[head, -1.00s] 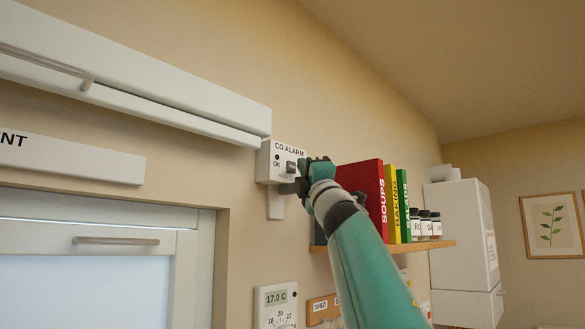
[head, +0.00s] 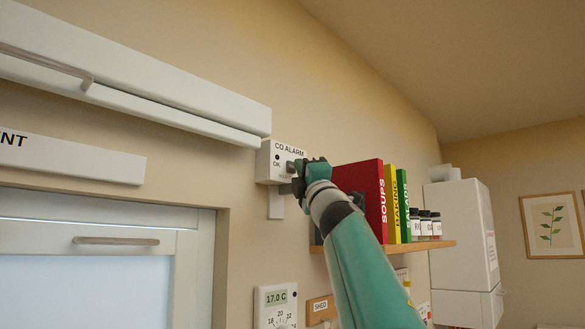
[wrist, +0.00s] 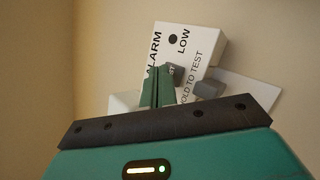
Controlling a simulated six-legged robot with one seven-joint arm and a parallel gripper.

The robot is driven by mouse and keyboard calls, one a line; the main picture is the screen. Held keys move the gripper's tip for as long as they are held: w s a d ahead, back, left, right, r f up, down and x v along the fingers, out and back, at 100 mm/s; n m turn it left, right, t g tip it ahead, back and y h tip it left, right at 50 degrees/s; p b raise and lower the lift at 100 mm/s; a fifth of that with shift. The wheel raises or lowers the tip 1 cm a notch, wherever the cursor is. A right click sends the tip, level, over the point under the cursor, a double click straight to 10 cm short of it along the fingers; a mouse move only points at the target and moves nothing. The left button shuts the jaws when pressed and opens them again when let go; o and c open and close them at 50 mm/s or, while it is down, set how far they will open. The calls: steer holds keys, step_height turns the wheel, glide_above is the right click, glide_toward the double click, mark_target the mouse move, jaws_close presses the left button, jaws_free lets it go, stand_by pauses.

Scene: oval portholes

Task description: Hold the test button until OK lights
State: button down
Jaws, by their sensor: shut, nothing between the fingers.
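The white CO alarm (head: 268,167) is fixed to the wall left of the shelf. Its OK lamp (head: 277,157) is dark in the head view. The grey test button (head: 291,166) is partly hidden by my gripper (head: 299,178), which is at the alarm's right side. In the wrist view the closed fingers (wrist: 164,75) overlap the alarm's face beside the grey button (wrist: 177,74). I cannot tell whether they touch it. The alarm's LOW lamp (wrist: 173,39) is dark, and "HOLD TO TEST" is printed below the button. My gripper is shut and empty.
A shelf (head: 440,246) with books (head: 368,190) and small jars is close to the right of my gripper. A thermostat (head: 275,306) is below the alarm. A white ledge (head: 190,118) is above left. A grey block (wrist: 208,90) is at the alarm's lower edge.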

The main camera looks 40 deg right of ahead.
steer(key=shift+w, duration=0.4)
stand_by(1.3)
steer(key=shift+s, duration=0.1)
stand_by(1.1)
steer(key=shift+s, duration=0.75)
steer(key=shift+s, duration=0.1)
steer(key=s, duration=0.4)
steer(key=shift+s+d, duration=0.25)
steer(key=shift+s, duration=0.15)
